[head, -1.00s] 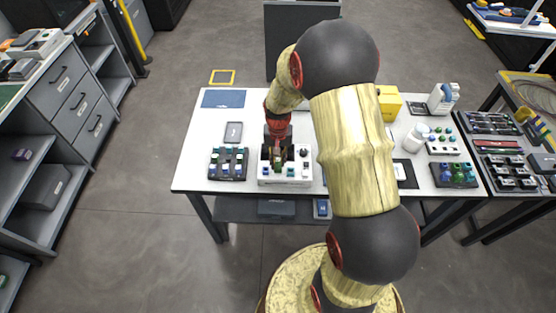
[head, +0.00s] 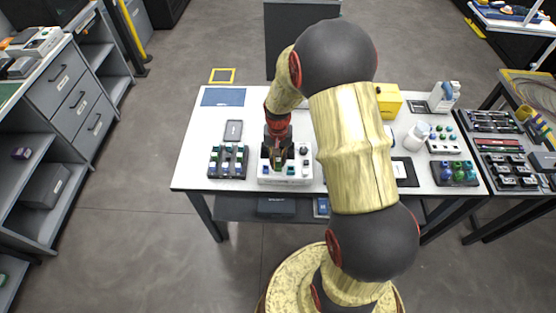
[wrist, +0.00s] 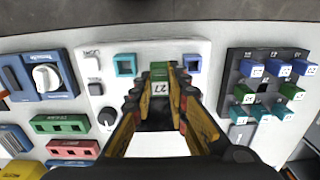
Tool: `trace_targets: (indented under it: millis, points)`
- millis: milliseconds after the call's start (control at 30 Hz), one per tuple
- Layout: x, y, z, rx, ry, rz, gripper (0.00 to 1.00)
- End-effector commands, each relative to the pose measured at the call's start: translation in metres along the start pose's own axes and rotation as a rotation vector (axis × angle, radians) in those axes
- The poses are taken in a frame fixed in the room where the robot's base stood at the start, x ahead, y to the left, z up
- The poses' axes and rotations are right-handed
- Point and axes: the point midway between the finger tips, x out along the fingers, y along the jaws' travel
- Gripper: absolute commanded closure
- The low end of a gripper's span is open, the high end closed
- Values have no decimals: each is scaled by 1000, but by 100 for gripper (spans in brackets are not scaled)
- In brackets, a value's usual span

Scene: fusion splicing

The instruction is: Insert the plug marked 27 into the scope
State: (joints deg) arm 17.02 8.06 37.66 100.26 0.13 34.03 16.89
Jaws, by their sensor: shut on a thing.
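The plug marked 27 (wrist: 160,86) is green with a white label in the wrist view. My gripper (wrist: 160,94) is shut on it, with a yellow and black finger on each side. The scope (head: 264,180) is a white box near the table's front edge, and its panel also shows in the wrist view (wrist: 106,76). The plug is over the scope panel, between a teal port (wrist: 125,65) and a blue port (wrist: 192,63). The plug's lower end and the spot under it are hidden, so I cannot tell how deep it sits.
A black rack (wrist: 232,85) with several blue and green plugs stands close on the right in the wrist view. A blue device with a white knob (wrist: 46,77) is on the left.

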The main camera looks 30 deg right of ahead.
Motion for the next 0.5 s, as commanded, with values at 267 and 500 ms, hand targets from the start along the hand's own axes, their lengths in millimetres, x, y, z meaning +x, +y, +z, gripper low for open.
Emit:
trace_targets:
  millis: [267, 500]
  points:
    - [2, 0, 0, 0, 0, 0, 100]
    - [2, 0, 0, 0, 0, 0, 78]
